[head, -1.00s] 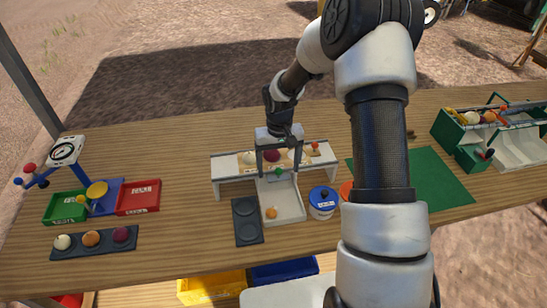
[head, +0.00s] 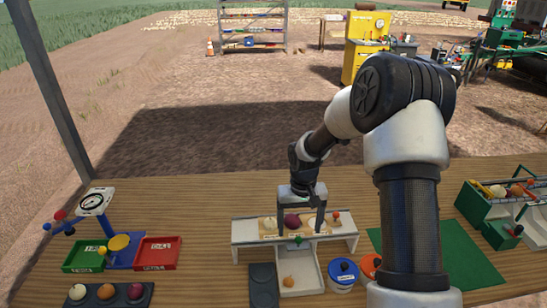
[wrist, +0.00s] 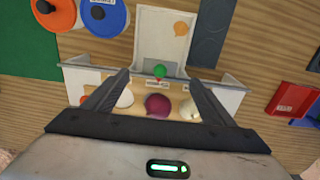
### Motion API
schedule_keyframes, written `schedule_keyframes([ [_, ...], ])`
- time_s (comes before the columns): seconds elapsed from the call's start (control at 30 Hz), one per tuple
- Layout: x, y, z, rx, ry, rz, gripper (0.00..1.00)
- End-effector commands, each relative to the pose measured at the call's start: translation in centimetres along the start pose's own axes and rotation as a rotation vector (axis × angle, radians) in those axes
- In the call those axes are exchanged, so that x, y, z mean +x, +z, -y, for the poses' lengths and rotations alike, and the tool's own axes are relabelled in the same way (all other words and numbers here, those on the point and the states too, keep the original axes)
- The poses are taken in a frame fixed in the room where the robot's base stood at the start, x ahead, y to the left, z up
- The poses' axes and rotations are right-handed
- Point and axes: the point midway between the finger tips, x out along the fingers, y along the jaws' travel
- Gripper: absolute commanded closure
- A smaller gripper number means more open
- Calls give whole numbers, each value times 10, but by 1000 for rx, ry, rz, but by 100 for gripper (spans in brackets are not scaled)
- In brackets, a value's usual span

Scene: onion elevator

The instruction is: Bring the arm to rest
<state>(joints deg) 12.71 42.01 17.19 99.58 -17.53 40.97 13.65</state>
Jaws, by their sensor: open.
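My gripper (head: 302,218) is open and empty in the head view, above the white onion stand (head: 244,232). Its two fingers point down on either side of the stand's top, where a purple onion (head: 292,221) sits. In the wrist view the open fingers (wrist: 157,92) frame the purple onion (wrist: 158,105), with a pale onion (wrist: 124,98) on its left and another pale onion (wrist: 189,110) on its right. A green knob (wrist: 159,71) shows just beyond them. My arm reaches in from the right, bent at the elbow.
A scale (head: 94,202) stands at left with a green tray (head: 84,257) and a red tray (head: 158,254). A dark tray (head: 140,302) holds onions in front. A blue-lidded pot (head: 343,273) stands right of the stand. A green crate (head: 482,212) is at far right.

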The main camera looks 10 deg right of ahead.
Motion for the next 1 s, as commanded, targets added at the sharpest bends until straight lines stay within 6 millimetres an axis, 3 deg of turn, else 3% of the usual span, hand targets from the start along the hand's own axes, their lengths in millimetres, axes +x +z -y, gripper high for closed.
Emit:
schedule_keyframes([
  [0.13,-24,3,-2,-6,16,-22,22],
  [0.27,-82,18,-7,-17,53,-76,22],
  [0.4,-154,53,-11,-22,91,-149,22],
  [0.6,-232,120,-13,-12,107,-261,22],
  [0.8,-276,194,-10,1,75,-375,22],
  [1.0,-288,246,-4,1,24,-460,22],
])
